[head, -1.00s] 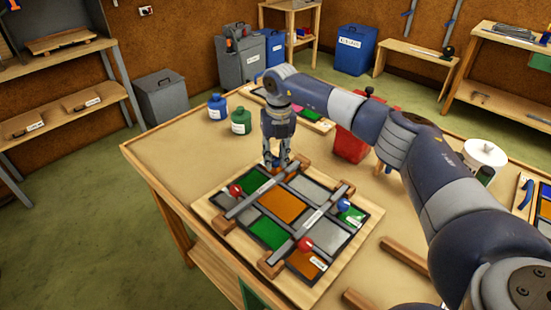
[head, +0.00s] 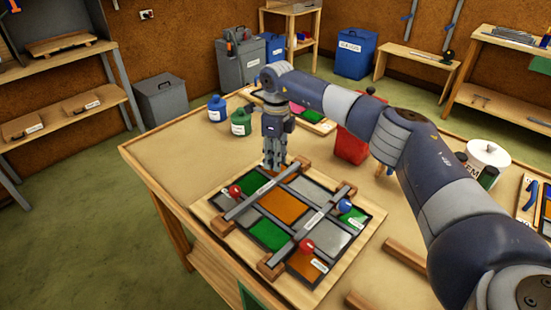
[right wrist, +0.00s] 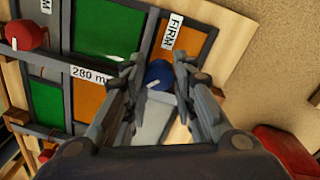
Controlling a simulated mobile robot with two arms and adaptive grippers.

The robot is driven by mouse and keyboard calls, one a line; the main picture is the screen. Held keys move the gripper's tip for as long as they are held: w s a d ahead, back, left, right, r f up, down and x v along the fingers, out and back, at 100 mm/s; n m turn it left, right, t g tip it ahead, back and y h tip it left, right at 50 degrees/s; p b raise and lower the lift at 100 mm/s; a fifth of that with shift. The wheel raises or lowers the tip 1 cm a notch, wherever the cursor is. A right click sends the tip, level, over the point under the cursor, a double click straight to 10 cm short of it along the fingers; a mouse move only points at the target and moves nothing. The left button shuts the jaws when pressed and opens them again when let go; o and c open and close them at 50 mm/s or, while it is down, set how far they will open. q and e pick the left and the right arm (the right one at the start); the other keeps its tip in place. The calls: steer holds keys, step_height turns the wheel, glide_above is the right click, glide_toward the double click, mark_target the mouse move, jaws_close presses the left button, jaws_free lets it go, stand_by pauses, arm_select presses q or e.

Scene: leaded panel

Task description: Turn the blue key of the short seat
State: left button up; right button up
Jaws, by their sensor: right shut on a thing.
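The leaded panel (head: 297,203) lies on a pale board on the workbench, with green, orange and grey panes between dark strips. My right gripper (head: 274,164) points down at its far corner. In the right wrist view my right gripper (right wrist: 158,80) is shut on a blue key (right wrist: 158,74), a round knob with a white mark. The fingers hide this key in the head view. A second blue key (head: 344,206) stands at the panel's right side. Red keys stand at the left (head: 235,190) and front (head: 306,246). My left gripper is not in view.
Grey bars with wooden end blocks (head: 270,269) cross the panel. A blue bottle (head: 217,108) and a green bottle (head: 240,122) stand at the back left. A red container (head: 351,145) stands behind the panel. The bench's left part is clear.

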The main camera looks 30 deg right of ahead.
steer(key=n, duration=0.5)
steer(key=shift+w+r+n, duration=0.15)
steer(key=shift+n, duration=0.15)
stand_by(0.5)
steer(key=o, duration=1)
steer(key=shift+o, duration=0.4)
steer(key=shift+b, duration=0.3)
step_height(320, 180, up, 12)
steer(key=shift+w, duration=0.2)
